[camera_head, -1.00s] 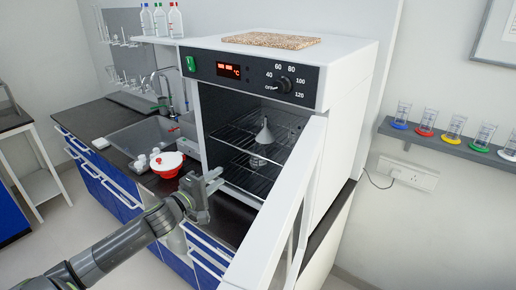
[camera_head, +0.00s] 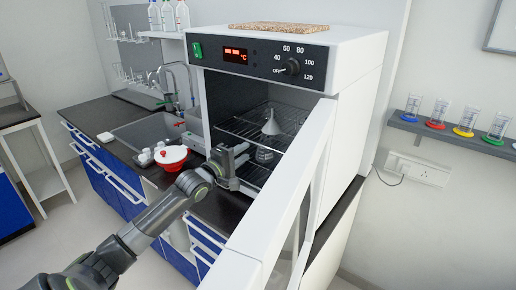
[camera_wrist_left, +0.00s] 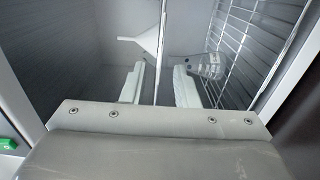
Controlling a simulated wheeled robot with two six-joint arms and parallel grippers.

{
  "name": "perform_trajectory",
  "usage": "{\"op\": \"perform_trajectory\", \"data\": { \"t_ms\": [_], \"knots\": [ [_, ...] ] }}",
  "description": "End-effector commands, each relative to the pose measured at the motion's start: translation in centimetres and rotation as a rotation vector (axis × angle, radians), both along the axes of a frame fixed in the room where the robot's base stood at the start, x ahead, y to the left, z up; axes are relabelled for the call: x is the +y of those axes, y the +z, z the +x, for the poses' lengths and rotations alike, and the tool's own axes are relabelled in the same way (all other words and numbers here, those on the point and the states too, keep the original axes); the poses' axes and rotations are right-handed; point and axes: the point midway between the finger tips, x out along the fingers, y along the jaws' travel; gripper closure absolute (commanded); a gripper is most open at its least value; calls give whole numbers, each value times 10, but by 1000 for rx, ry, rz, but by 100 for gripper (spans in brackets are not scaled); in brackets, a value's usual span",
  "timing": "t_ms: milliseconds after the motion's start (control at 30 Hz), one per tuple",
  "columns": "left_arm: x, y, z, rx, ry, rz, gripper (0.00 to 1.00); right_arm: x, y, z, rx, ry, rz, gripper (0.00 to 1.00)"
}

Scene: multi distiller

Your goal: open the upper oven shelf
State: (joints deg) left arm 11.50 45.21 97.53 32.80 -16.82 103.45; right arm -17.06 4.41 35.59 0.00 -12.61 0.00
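The oven (camera_head: 350,105) stands with its white door (camera_head: 285,190) swung open. The upper wire shelf (camera_head: 240,128) is inside the oven and bears a white funnel (camera_head: 272,125). My left gripper (camera_head: 246,164) is at the oven's mouth, in front of the upper shelf. In the left wrist view the fingers (camera_wrist_left: 159,84) are open, with the upper shelf seen nearly edge-on as a thin line between them. Contact cannot be told. The lower wire shelf (camera_wrist_left: 255,40) shows to the right there, with a glass vessel (camera_wrist_left: 211,65). My right gripper is out of view.
The open door stands close to the right of my left gripper. A red pot with a white lid (camera_head: 171,158) and small white jars (camera_head: 145,156) stand on the counter at left, by the sink (camera_head: 145,132). A cork mat (camera_head: 278,28) lies on the oven.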

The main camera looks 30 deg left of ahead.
Motion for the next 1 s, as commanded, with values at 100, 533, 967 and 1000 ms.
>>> {"op": "perform_trajectory", "data": {
  "t_ms": [100, 533, 967, 1000],
  "knots": [
    [-2, -1, 21, -3, 0, -4, 73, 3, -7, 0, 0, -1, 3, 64],
    [-6, 0, 74, 0, 0, -1, 73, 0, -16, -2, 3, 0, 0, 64],
    [-6, 0, 79, 0, 0, 1, 78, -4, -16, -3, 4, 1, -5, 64],
    [-6, 0, 79, 0, 0, 0, 83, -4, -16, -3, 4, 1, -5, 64]
  ]
}}
